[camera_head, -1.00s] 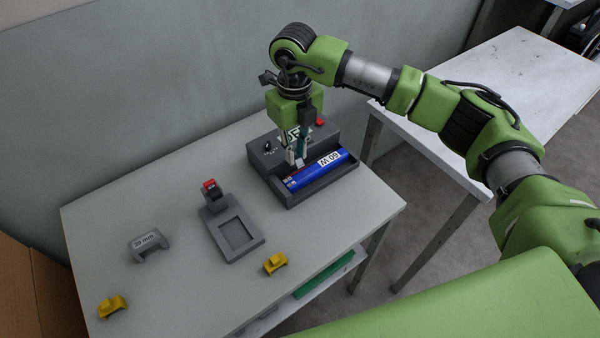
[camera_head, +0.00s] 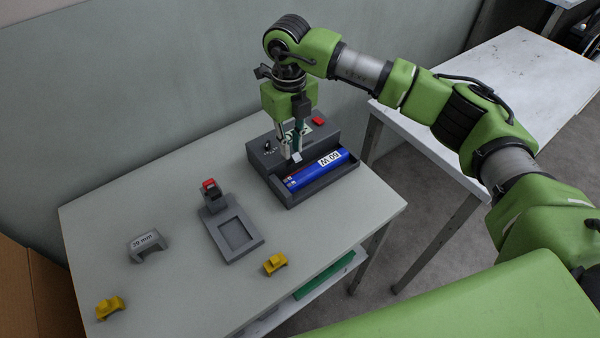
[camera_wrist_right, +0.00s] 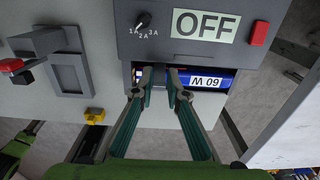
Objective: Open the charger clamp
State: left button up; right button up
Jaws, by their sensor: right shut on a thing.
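The charger is a dark grey box (camera_head: 323,137) at the back of the table. A blue battery marked "60 W" (camera_head: 321,170) lies in its front tray and also shows in the right wrist view (camera_wrist_right: 208,80). The charger clamp (camera_wrist_right: 158,76) appears as a small grey piece at the battery's left part, mostly hidden by my fingers. My right gripper (camera_head: 291,154) points down over it, its fingertips (camera_wrist_right: 160,92) close on either side. The gripper is shut on this piece. My left gripper is not in view.
The charger has an "OFF" display (camera_wrist_right: 207,25), a dial (camera_wrist_right: 143,20) and a red button (camera_wrist_right: 259,33). A grey stand with a red-topped post (camera_head: 232,236), a grey "39 mm" block (camera_head: 148,246) and two yellow pieces (camera_head: 275,263) (camera_head: 110,308) stand on the table, with bare table between them.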

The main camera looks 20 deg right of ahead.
jog(key=shift+w, duration=0.25)
jog(key=shift+w+a, duration=0.15)
jog(key=shift+w, duration=0.1)
grip_shut()
jog(key=shift+w+a+b, duration=0.15)
jog(key=shift+w+b, duration=0.25)
jog(key=shift+o, duration=2)
grip_release()
